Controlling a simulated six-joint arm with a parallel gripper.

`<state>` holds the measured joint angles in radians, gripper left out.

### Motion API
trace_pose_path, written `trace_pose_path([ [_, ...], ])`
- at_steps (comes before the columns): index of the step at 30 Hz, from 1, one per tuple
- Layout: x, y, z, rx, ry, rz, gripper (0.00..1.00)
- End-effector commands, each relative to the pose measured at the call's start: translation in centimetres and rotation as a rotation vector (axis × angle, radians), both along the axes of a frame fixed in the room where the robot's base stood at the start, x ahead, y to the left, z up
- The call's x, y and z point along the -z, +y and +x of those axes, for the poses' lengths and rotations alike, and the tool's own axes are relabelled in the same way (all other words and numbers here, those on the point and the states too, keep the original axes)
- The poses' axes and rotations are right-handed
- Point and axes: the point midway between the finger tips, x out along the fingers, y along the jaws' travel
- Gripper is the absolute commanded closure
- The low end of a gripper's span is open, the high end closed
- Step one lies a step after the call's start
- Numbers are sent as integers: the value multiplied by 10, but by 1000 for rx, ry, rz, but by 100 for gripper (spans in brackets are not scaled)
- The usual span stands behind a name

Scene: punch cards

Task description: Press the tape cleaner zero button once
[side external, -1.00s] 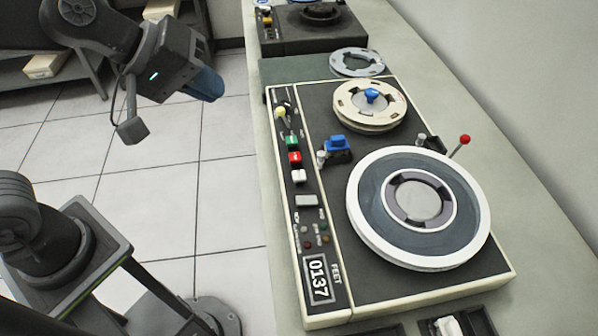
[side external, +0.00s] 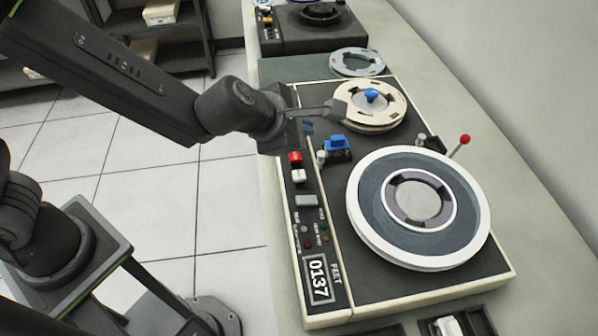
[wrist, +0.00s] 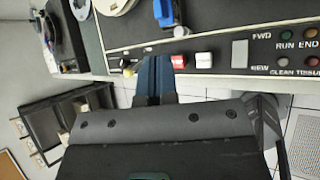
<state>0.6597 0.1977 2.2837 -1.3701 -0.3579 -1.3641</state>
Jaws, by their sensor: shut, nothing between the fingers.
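The tape cleaner (side external: 420,285) is a dark-topped machine with cream edges, and its footage counter (side external: 319,278) reads 0137. Its control strip has a red button (side external: 295,158), a white button (side external: 299,176) and a grey rectangular button (side external: 306,201). In the wrist view the red button (wrist: 178,62), white button (wrist: 204,60) and grey button (wrist: 239,53) also show. No zero label is readable. My gripper (side external: 307,127) is shut and empty over the strip, just beyond the red button.
A large white-rimmed reel (side external: 355,222) and a smaller cream reel (side external: 345,118) sit on the machine. A blue block (side external: 337,146) and a red-tipped lever (side external: 465,139) stand up from it. Another machine is at the counter's far end.

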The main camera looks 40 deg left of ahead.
Motion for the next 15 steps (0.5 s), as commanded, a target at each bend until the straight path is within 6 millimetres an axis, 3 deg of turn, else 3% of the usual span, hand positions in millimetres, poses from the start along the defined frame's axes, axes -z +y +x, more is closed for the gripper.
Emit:
trace_pose_path([
  [8, 8, 1, 1, 1, 0, 4, 100],
  [15, 37, 1, 0, 2, 3, 5, 100],
])
